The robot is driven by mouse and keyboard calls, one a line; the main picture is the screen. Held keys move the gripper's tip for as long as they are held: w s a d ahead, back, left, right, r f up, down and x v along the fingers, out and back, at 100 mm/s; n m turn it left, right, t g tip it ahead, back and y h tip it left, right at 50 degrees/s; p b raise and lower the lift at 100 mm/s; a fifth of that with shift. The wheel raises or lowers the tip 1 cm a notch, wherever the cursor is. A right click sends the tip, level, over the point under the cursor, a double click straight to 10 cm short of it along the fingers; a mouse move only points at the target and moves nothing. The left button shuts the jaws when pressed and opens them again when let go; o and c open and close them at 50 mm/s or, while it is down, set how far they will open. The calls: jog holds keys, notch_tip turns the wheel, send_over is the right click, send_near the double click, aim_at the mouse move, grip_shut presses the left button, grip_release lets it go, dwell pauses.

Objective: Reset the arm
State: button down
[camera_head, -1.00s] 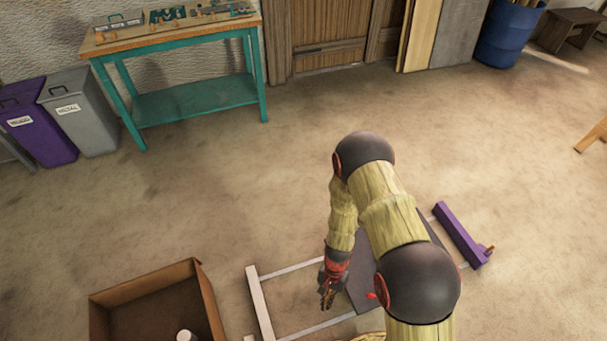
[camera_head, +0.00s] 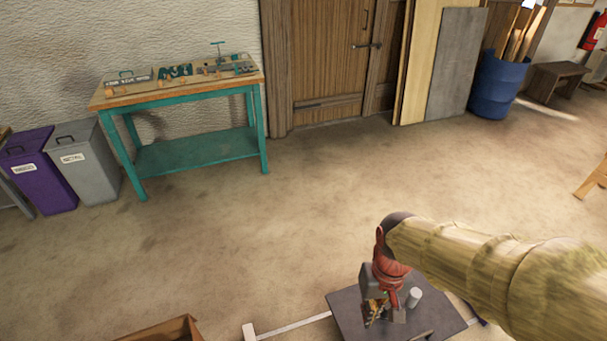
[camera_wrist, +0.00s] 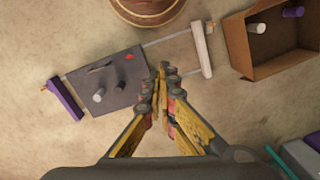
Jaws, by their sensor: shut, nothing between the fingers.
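My gripper (camera_head: 376,309) hangs at the end of my raised arm, over the dark board in the head view. In the wrist view its fingers (camera_wrist: 162,78) are closed together at the tips with nothing between them. The dark board (camera_head: 347,316) lies low on the floor area; in the wrist view it (camera_wrist: 118,72) carries a white cylinder (camera_wrist: 98,95) and a small red piece (camera_wrist: 129,57). The white cylinder also shows beside my gripper in the head view (camera_head: 414,297).
Rails link the board to a purple bar (camera_wrist: 66,98) and a white bar (camera_wrist: 201,49). A cardboard box (camera_head: 178,330) holds a white and a purple cylinder in the wrist view. A teal workbench (camera_head: 190,153), bins (camera_head: 83,165) and a blue barrel (camera_head: 497,85) stand behind. Open floor lies between.

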jog(key=s+d+r+t, duration=0.1)
jog(key=d+r+t, duration=0.1)
jog(key=r, duration=0.6)
jog(key=s+d+r+t, duration=0.2)
jog(key=r+t, duration=0.2)
jog(key=r, duration=0.4)
jog(key=shift+m+h, duration=0.3)
